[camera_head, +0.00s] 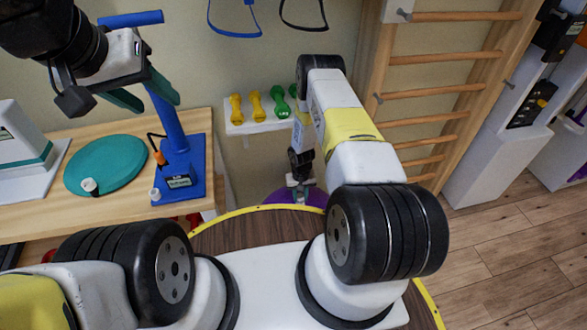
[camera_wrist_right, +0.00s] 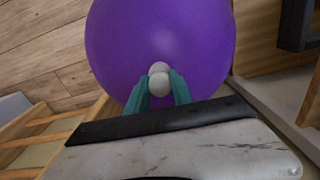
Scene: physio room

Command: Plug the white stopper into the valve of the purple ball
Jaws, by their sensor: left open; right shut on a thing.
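The purple ball (camera_wrist_right: 115,45) fills the upper middle of the right wrist view; in the head view only a purple strip (camera_head: 313,197) shows below my right gripper. My right gripper (camera_wrist_right: 158,88) is shut on the white stopper (camera_wrist_right: 159,84), its teal fingertips on either side. A second pale round part (camera_wrist_right: 158,67) sits just beyond, against the ball; it looks like the valve. I cannot tell whether the stopper is inside it or only touching. In the head view the right gripper (camera_head: 300,183) is small and the stopper is unclear. My left gripper (camera_head: 142,92) is open and empty above the bench.
The wooden bench (camera_head: 110,227) at left holds a teal disc (camera_head: 115,160) with a small white piece (camera_head: 89,185), and a blue pump stand (camera_head: 180,180). Yellow and green dumbbells (camera_head: 255,105) lie on a white shelf. Wooden wall bars (camera_head: 450,85) stand right of my right arm.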

